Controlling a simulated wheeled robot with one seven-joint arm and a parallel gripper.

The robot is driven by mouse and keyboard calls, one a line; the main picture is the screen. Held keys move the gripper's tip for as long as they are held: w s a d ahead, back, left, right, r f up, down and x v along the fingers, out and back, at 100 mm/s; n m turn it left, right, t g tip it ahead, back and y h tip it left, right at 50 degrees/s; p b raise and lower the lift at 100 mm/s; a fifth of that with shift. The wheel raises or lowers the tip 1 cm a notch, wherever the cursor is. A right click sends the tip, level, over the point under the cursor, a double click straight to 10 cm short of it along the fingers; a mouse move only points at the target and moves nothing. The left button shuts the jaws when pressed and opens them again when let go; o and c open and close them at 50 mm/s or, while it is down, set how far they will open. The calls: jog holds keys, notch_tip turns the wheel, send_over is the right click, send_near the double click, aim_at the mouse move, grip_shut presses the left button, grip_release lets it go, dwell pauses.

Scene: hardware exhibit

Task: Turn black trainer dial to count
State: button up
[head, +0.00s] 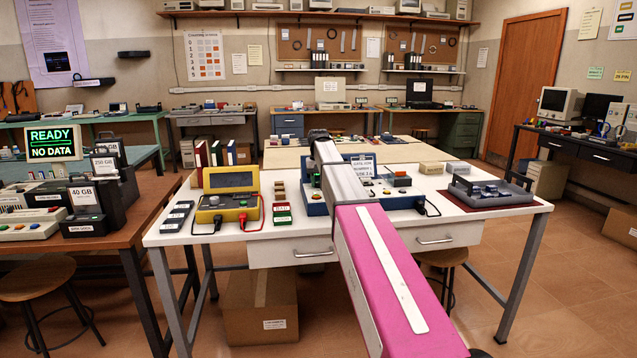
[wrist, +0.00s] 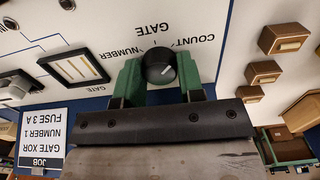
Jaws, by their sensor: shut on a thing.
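The black dial (wrist: 157,66) sits on the white panel of the trainer (wrist: 225,50) in the wrist view. Its face has a short white mark toward the lower right. The labels COUNT (wrist: 194,41), NUMBER (wrist: 126,49) and GATE (wrist: 96,87) are printed around it; COUNT is at the upper right. My gripper (wrist: 158,72) is shut on the dial, a green finger on each side. In the head view, the blue-framed trainer (head: 317,209) stands on the white table, and my arm hides the dial.
A job card (wrist: 42,138) reading GATE XOR, NUMBER 1, FUSE 3 A lies at lower left in the wrist view. Several brown blocks (wrist: 285,38) are at right. On the table (head: 190,236), a yellow meter (head: 229,205) stands left of the trainer and a grey tray (head: 490,201) right.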

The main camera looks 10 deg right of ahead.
aim_at(318, 182)
jog(key=o, duration=0.9)
notch_tip(318, 182, up, 11)
jog(key=shift+f, duration=0.1)
jog(key=shift+s, duration=0.1)
